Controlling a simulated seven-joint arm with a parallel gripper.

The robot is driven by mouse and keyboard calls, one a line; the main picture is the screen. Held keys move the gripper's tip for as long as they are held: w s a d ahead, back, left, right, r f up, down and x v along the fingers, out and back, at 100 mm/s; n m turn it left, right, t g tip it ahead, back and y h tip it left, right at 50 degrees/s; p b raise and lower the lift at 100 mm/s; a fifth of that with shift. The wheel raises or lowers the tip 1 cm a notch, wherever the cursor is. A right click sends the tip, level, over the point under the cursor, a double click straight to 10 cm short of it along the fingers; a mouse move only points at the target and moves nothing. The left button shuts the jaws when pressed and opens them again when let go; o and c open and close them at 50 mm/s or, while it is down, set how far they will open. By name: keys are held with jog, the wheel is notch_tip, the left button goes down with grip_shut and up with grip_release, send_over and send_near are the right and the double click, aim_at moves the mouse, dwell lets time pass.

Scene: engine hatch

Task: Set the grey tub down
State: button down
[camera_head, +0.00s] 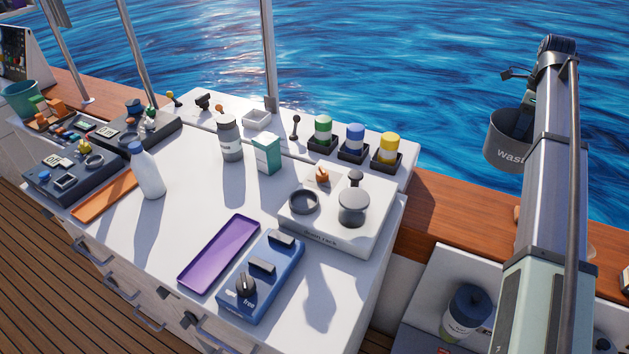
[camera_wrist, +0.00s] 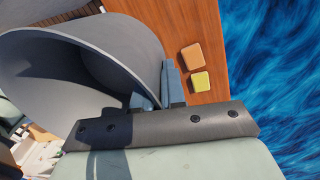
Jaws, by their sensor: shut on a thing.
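The grey tub (camera_head: 506,142) is held up in the air at the upper right of the head view, with part of a word starting "Was" on its side. In the wrist view the tub (camera_wrist: 75,60) fills the upper left and I look into its open mouth. My gripper (camera_head: 530,100) is shut on the tub's wall at its right side; the fingers show in the wrist view (camera_wrist: 158,95) pinching the rim. The inside of the tub that shows looks empty. Its underside is hidden in the wrist view.
The white counter (camera_head: 205,205) holds a purple tray (camera_head: 220,252), a blue switch box (camera_head: 262,275), a white bottle (camera_head: 147,170) and a white rack (camera_head: 335,225). A wooden ledge (camera_head: 455,215) runs along the water; two small blocks (camera_wrist: 195,67) lie on wood in the wrist view.

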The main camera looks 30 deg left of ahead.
jog(key=shift+r, duration=0.9)
jog(key=s+a+n, duration=0.3)
jog(key=a, duration=1.2)
jog(key=s+a+n+h, duration=0.1)
jog(key=s+a+n, duration=0.25)
jog(key=a, duration=1.25)
jog(key=s+a+n, duration=0.3)
jog(key=a, duration=1.2)
jog(key=s+a+n, duration=0.9)
jog(key=s+a, duration=2.1)
jog(key=a, duration=0.2)
jog(key=shift+m+t+h, duration=0.25)
jog(key=shift+t+h, duration=0.05)
jog(key=shift+h, duration=0.1)
jog(key=shift+s+a+f, duration=0.1)
jog(key=shift+f, duration=3.7)
jog(key=shift+s+a+f, duration=0.1)
jog(key=shift+f, duration=3.7)
jog(key=shift+f, duration=0.15)
